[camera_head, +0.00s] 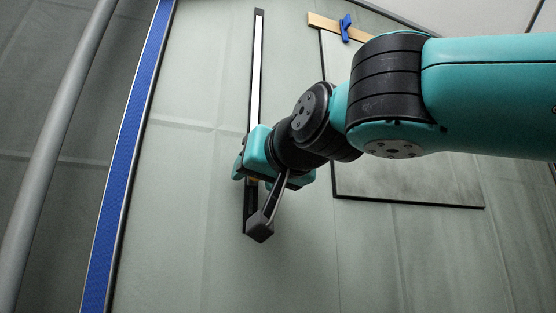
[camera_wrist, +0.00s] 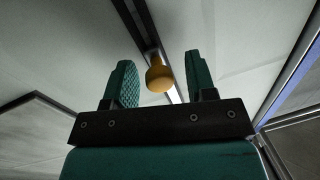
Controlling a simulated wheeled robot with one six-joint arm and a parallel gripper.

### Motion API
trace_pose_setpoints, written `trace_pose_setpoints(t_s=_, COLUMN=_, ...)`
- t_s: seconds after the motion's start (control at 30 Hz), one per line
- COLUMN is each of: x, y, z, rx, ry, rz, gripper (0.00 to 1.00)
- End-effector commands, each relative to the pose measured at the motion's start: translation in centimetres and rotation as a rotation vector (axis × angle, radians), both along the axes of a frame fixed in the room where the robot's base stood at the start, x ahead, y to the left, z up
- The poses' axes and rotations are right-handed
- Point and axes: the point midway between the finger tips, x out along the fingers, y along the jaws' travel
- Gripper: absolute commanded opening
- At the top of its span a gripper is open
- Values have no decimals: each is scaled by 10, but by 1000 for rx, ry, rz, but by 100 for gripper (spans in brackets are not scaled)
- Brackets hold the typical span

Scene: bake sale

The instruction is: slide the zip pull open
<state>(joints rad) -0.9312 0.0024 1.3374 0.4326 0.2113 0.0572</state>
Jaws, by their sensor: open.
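The zip pull (camera_wrist: 159,77) is a rounded orange-yellow knob. In the wrist view it sits between the two teal fingers of my gripper (camera_wrist: 160,66), with a gap on each side. A dark zip track (camera_head: 257,40) runs up the grey-green wall in the head view. A bright white strip shows along the track above my gripper (camera_head: 246,168), and the track looks dark below it. In the head view my gripper is over the lower part of the track and largely hides the pull. My gripper is open.
A blue vertical strip (camera_head: 127,150) and a grey pole (camera_head: 62,125) stand to the left. To the right, a dark-edged panel (camera_head: 400,188) hangs partly behind my arm. A wooden bar (camera_head: 325,23) with a blue clip (camera_head: 346,28) is above. The wall beside the track looks clear.

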Motion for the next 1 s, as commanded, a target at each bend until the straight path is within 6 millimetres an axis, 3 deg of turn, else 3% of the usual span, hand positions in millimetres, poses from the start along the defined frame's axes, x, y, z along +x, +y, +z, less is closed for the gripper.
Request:
trace_pose_setpoints(t_s=0.17, x=-27, y=-14, z=-2, rx=4, ry=-2, rz=4, gripper=51)
trace_pose_setpoints(t_s=0.6, x=-118, y=-63, z=0, rx=4, ry=-1, rz=11, gripper=51)
trace_pose_setpoints(t_s=0.8, x=-139, y=-75, z=-1, rx=4, ry=-3, rz=7, gripper=51)
trace_pose_setpoints(t_s=1.0, x=-148, y=-81, z=0, rx=2, ry=-1, rz=4, gripper=51)
